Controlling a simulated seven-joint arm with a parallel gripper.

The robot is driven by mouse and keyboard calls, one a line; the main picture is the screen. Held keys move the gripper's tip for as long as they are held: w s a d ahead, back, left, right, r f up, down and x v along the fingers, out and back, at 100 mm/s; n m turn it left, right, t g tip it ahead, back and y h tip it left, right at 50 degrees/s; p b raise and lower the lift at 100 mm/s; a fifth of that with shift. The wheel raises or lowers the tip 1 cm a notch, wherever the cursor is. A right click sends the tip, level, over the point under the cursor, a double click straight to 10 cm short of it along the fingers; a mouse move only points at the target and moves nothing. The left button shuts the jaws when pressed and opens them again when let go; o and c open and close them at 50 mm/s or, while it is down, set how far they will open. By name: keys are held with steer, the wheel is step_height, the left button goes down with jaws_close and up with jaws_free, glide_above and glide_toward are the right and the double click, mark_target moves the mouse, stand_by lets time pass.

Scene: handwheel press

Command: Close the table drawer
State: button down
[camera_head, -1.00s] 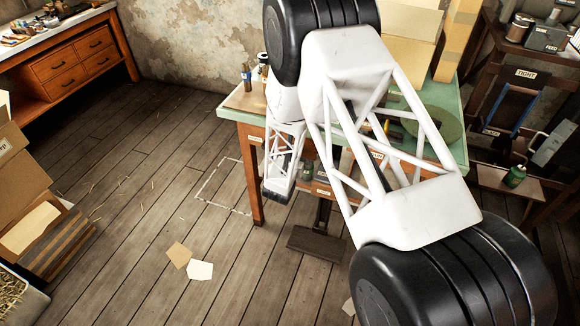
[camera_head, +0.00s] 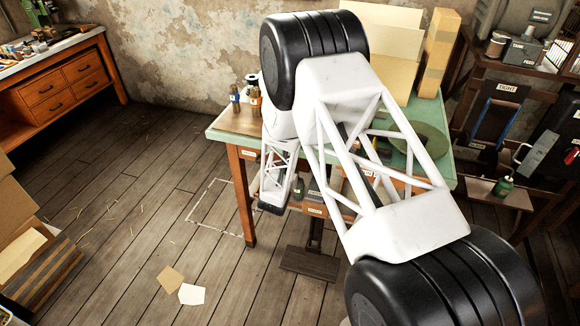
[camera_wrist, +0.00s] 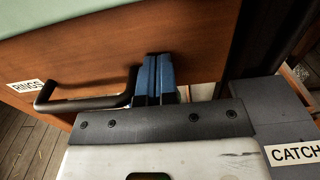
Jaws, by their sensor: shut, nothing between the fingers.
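The drawer front (camera_wrist: 200,40) is brown wood with a white RINGS label (camera_wrist: 26,86) and a black bar handle (camera_wrist: 85,103). It fills the upper wrist view, below the green table edge. My gripper (camera_wrist: 156,60) shows blue fingers, shut and empty, right beside the handle's right end and close to the wood. I cannot tell if they touch it. In the head view the green-topped table (camera_head: 222,122) stands mid-picture, and my gripper's dark end (camera_head: 270,208) hangs at its front. My arm hides much of the table's front, so how far the drawer stands out is unclear.
A grey block with a CATCH label (camera_wrist: 293,154) lies close right of my gripper. Bottles (camera_head: 235,98) stand on the table's left end. A dark pedal board (camera_head: 310,264) is on the floor below. The floor to the left is mostly clear, with paper sheets (camera_head: 192,294).

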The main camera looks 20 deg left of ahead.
steer(key=s, duration=1.4)
stand_by(0.4)
steer(key=w+d+r+m+g+h, duration=0.1)
steer(key=d+r+m+g+h, duration=0.45)
steer(key=d+r, duration=0.6)
steer(key=d+r+m+g+h, duration=0.2)
steer(key=d+r+m+h, duration=0.55)
steer(key=d, duration=0.75)
steer(key=s+d+r+m+g+y, duration=0.1)
steer(key=s+d+r+m+g, duration=0.35)
steer(key=d, duration=0.25)
steer(key=s+d+r+m+g+y, duration=0.1)
steer(key=s+d+r+m+g, duration=0.2)
steer(key=s+d+r+m, duration=0.3)
steer(key=s+d+r+m+y, duration=0.2)
steer(key=s+r+m+y, duration=0.1)
steer(key=s, duration=0.4)
steer(key=s+d+r+m+y, duration=0.1)
steer(key=s+r+m+y, duration=0.2)
steer(key=s, duration=0.5)
steer(key=s+d+r+m+y, duration=0.2)
steer(key=s+r+m+y, duration=0.1)
steer(key=s+m+y, duration=0.2)
steer(key=s+m, duration=0.1)
steer(key=s, duration=0.1)
steer(key=shift+s+d+m, duration=0.3)
steer(key=shift+d+m, duration=0.05)
